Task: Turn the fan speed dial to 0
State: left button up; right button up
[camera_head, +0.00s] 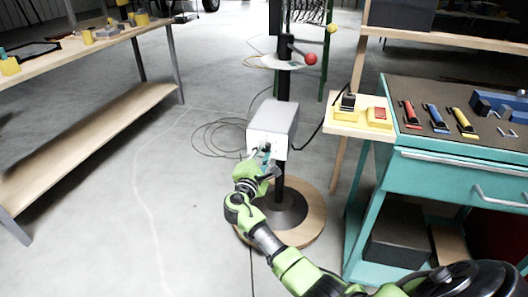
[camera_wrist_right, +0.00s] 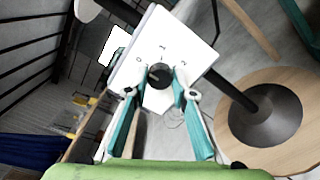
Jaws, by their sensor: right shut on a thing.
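The fan speed dial is a small black round knob (camera_wrist_right: 160,76) on the white face of a grey control box (camera_head: 283,117), which is mounted on a black post. In the right wrist view, small marks are printed around the knob on the white face (camera_wrist_right: 187,47). Which mark it points at is hard to tell. My right gripper (camera_head: 266,160) is at the box's front face. In the wrist view its teal fingertips (camera_wrist_right: 161,92) sit on either side of the knob, shut on it. In the head view the gripper mostly hides the knob. My left gripper is not in view.
The post stands on a round wooden base (camera_head: 313,222). A red ball-ended lever (camera_head: 311,58) sits above the box. A teal tool cart (camera_head: 460,172) with a side shelf stands close on the right. A wooden bench (camera_head: 90,130) is at left, with clear floor between.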

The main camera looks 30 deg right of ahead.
jog(key=o, duration=1.1)
jog(key=v, duration=1.2)
